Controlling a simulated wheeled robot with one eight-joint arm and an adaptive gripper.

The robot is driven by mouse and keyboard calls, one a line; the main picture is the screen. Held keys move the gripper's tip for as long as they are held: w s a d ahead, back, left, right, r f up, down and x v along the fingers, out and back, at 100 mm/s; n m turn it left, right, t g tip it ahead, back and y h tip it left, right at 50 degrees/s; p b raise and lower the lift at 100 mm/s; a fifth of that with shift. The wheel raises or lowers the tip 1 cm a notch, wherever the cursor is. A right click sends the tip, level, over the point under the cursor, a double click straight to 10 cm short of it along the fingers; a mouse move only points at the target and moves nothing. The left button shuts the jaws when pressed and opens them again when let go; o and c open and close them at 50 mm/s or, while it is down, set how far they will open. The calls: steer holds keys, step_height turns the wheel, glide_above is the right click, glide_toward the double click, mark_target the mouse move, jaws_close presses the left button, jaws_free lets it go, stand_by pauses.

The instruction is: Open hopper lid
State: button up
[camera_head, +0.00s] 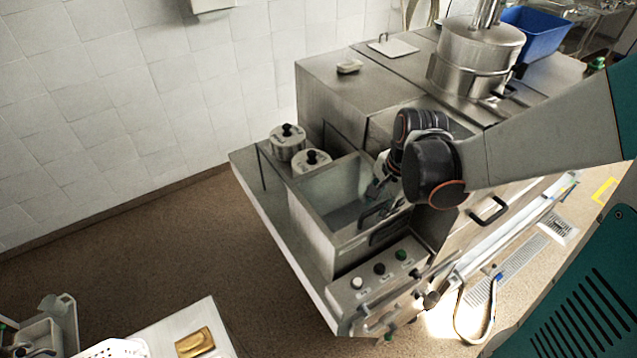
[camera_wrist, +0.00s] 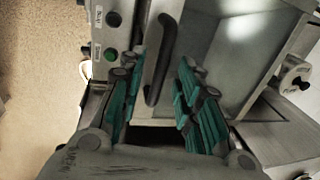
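In the wrist view, a black bar handle (camera_wrist: 160,62) is fixed to a narrow grey metal panel (camera_wrist: 143,100). An open-topped metal compartment (camera_wrist: 232,62) lies to its right. My gripper (camera_wrist: 157,80) is open, its teal fingers on either side of the handle's lower part and apart from each other. I cannot tell whether they touch the handle. In the head view, my gripper (camera_head: 376,188) hangs over the right side of the metal compartment (camera_head: 328,222), near a black handle (camera_head: 380,212). My wrist hides part of this area, and I cannot clearly pick out the lid.
A control panel with several buttons (camera_head: 379,268) is in front of the compartment. Two small lidded pots (camera_head: 288,142) stand at its left. A metal cylinder (camera_head: 474,58) and a blue bin (camera_head: 540,32) are behind. Open floor (camera_head: 150,240) lies left.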

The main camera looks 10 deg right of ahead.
jaws_close()
steer(key=shift+w, duration=0.1)
steer(key=b, duration=0.5)
glide_above(338, 179)
steer(key=shift+w, duration=0.1)
jaws_free()
